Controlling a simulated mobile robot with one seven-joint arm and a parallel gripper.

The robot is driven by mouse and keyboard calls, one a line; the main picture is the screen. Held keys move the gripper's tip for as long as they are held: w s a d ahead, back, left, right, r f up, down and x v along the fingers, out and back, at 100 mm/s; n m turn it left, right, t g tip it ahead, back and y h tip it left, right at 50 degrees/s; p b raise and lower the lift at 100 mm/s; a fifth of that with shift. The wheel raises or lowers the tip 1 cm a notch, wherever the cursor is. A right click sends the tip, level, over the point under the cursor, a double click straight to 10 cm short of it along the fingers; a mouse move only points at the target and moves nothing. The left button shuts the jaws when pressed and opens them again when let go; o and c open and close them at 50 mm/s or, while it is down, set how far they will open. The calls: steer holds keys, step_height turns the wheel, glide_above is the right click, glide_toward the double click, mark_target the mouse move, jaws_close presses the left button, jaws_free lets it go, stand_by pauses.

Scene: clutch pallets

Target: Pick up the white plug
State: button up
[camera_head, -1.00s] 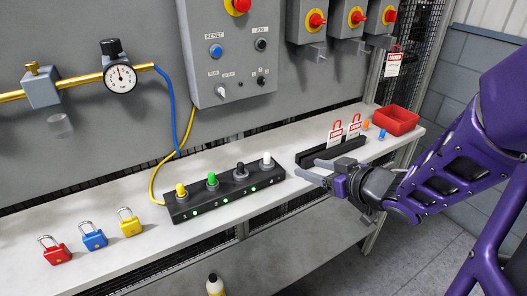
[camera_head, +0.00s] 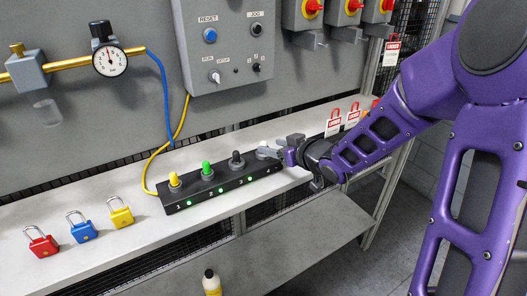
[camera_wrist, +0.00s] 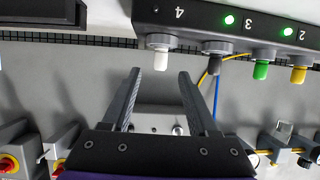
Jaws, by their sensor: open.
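The white plug (camera_head: 265,152) stands upright in the rightmost position of a black block (camera_head: 215,198) on the bench. In the wrist view the white plug (camera_wrist: 160,56) sits in the position marked 4, just beyond my fingertips and roughly in line with the gap between them.
A black plug (camera_head: 236,159), a green plug (camera_head: 207,170) and a yellow plug (camera_head: 174,180) stand in the same block. Red, blue and yellow padlocks (camera_head: 122,217) lie to the left. Red-and-white tags (camera_head: 333,124) stand behind my arm. The bench front between padlocks and block is clear.

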mark_target(266, 145)
steer(key=x, duration=0.3)
steer(key=shift+w+f, duration=0.1)
jaws_close()
